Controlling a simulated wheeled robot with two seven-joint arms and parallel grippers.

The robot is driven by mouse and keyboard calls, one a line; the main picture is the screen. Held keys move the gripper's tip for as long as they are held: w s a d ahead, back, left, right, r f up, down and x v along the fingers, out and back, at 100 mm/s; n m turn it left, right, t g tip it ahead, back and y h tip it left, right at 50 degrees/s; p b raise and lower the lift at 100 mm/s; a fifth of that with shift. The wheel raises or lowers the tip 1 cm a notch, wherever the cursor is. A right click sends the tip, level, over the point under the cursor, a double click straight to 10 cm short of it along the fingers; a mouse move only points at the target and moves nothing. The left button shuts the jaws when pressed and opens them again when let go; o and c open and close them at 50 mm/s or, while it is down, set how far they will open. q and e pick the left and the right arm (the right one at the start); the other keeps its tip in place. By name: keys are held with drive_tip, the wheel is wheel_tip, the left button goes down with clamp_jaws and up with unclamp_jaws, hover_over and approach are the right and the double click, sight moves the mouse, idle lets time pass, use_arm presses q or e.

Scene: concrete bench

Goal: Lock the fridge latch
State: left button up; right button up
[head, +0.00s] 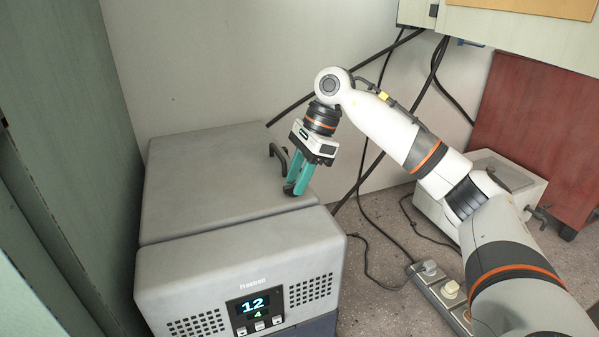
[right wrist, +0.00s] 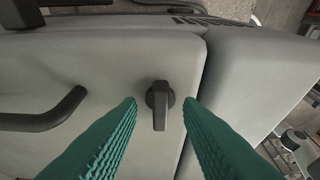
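The fridge (head: 215,185) is a grey box with a front section carrying a display, and it stands at the left in the head view. The fridge latch (right wrist: 160,106) is a small dark knob with a short lever, near the seam on the grey surface in the right wrist view. Its lever points toward the bottom of that view. My right gripper (head: 294,192) has teal fingers and is over the fridge's right edge. It is open, with its fingertips on either side of the latch and a gap on both sides. My left gripper is out of view.
A dark curved handle (right wrist: 48,115) on the fridge is left of the latch in the right wrist view. A power strip (head: 445,295) with plugs and cables lies on the floor. A white box (head: 507,180) stands behind my right arm. A green panel (head: 75,130) is close to the fridge's left.

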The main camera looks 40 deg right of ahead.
drive_tip(key=v, duration=1.2)
